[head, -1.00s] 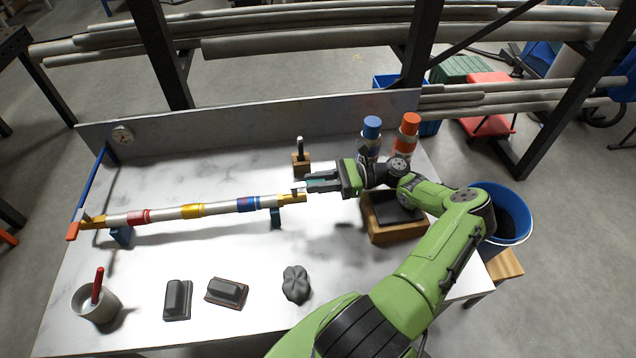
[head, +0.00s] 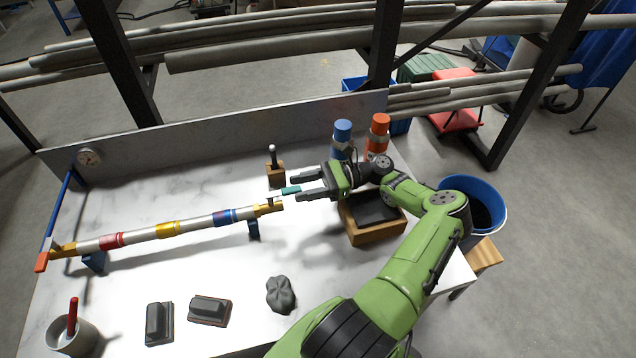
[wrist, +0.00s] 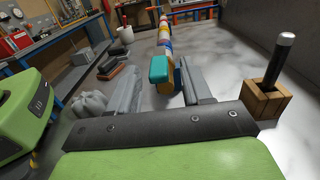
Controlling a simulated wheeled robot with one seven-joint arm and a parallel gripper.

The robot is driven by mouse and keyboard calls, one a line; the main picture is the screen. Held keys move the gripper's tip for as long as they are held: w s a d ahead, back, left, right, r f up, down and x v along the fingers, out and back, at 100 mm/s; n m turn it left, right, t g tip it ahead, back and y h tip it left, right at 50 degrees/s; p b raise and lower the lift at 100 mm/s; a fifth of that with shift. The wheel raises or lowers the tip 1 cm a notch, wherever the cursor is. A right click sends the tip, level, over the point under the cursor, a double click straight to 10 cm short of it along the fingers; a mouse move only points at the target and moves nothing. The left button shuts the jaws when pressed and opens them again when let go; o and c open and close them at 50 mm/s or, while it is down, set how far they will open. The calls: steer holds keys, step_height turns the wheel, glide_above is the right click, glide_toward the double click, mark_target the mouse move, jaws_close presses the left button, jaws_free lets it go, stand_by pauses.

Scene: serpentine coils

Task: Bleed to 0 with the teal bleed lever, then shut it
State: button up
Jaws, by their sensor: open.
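The teal bleed lever (head: 291,190) sticks out to the right from the brass fitting (head: 268,207) at the right end of the banded pipe (head: 195,224). My gripper (head: 298,186) is open, its fingers pointing left. The lever's end lies between the fingertips, with visible space around it. In the wrist view the teal lever (wrist: 161,69) shows between the two grey fingers, apart from both. A round gauge (head: 89,157) is on the back panel at the left; its reading is too small to tell. An orange-red handle (head: 41,262) is at the pipe's left end.
A wooden block with an upright black rod (head: 275,173) stands close behind my gripper. A grey lobed knob (head: 281,295) and two dark blocks lie in front.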

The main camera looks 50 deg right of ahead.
steer(key=b+v, duration=0.1)
steer(key=v, duration=0.8)
steer(key=shift+s, duration=0.1)
